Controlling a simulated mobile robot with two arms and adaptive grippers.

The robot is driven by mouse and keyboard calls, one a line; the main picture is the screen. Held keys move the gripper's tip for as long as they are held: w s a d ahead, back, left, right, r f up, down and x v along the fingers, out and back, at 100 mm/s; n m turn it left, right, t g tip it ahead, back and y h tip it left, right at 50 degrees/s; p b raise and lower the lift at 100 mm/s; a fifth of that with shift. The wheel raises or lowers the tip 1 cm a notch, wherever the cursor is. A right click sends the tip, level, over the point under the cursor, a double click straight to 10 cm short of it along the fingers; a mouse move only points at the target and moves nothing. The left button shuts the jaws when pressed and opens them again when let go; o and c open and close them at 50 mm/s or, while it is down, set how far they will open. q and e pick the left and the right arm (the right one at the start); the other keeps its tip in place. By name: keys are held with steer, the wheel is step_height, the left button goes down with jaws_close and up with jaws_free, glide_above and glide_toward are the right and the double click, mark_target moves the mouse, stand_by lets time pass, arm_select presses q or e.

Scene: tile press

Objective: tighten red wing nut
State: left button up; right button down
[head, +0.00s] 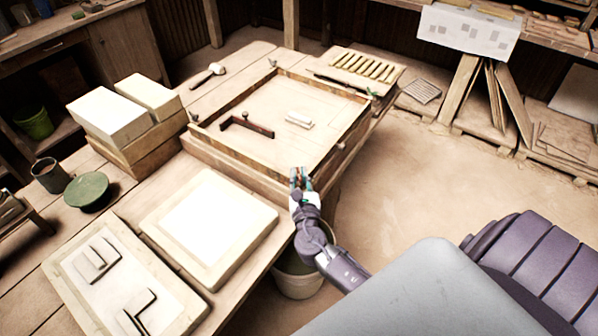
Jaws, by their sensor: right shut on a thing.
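My right gripper (300,181) is at the near corner of the wooden frame (240,163) on the table. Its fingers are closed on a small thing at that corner. The fingers hide it, so its red colour does not show clearly; by its place it is the red wing nut. Other small fasteners sit at the frame's left corner (193,117), back corner (273,63) and right corner, where a green one (371,93) shows. My left gripper is out of view.
Inside the frame lie a dark angled bar (246,126) and a pale roll (299,119). White blocks (108,117), a green round dish (86,189) and a pale slab (212,227) stand on the table to the left. A bucket (298,283) is below my right arm.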

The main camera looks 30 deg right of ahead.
steer(key=m+g+h, duration=0.1)
steer(key=m+h, duration=0.1)
steer(key=shift+a+g+h, duration=0.1)
steer(key=shift+g+h, duration=0.2)
steer(key=shift+h, duration=0.1)
steer(key=shift+f+m+g+h+b, duration=0.1)
steer(key=shift+m+g+h+b, duration=0.45)
steer(key=shift+m+g+h, duration=0.45)
steer(key=shift+m+g+h+b, duration=1.25)
steer(key=shift+m+g+h, duration=0.8)
steer(key=shift+g, duration=0.75)
steer(key=c, duration=1.1)
jaws_free()
